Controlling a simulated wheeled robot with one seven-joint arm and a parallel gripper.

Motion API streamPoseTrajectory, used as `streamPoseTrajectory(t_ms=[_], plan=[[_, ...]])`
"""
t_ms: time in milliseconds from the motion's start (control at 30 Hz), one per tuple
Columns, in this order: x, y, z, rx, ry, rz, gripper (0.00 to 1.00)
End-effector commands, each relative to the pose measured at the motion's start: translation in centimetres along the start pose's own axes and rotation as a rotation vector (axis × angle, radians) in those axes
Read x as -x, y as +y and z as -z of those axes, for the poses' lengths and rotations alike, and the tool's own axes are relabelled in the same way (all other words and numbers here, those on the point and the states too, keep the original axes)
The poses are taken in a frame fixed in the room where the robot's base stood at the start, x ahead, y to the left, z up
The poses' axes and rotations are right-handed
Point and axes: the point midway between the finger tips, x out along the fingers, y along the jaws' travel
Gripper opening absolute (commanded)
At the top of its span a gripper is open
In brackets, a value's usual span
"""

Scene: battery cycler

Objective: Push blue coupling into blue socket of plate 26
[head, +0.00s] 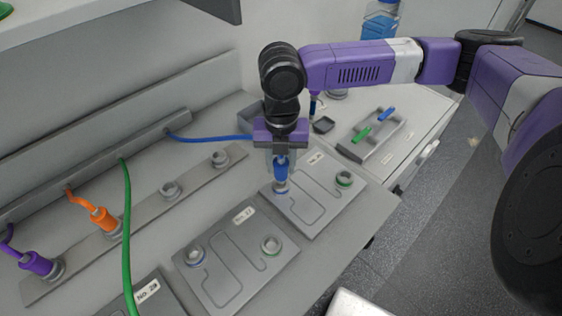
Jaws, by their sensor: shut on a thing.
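My gripper (281,156) points straight down over the nearer left corner of a grey plate (322,208). It is shut on the blue coupling (281,172), which is upright. The coupling's lower end is at the blue-ringed socket (280,188) of that plate; I cannot tell how deep it sits. The plate's label (316,157) is too small to read; the plate lies just beyond the one marked No. 27 (244,215). The blue hose (215,138) runs from the back rail to behind my gripper, which hides its end. A green-ringed socket (344,179) on the same plate is empty.
Plate No. 27 has two empty sockets. A green hose (127,220) crosses in front of plate No. 28 (155,300). Orange (104,220) and purple (37,263) couplings stand on the rear holder strip (140,225). A grey lid with blue and green handles (372,135) lies at right.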

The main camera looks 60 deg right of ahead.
Motion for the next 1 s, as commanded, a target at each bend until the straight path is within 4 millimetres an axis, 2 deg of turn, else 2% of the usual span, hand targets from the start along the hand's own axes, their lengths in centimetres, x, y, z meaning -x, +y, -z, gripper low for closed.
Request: streamPoseTrajectory(t_ms=[1000], plan=[[-1.1, 0.0, 0.0, -0.001, 0.000, 0.000, 0.00]])
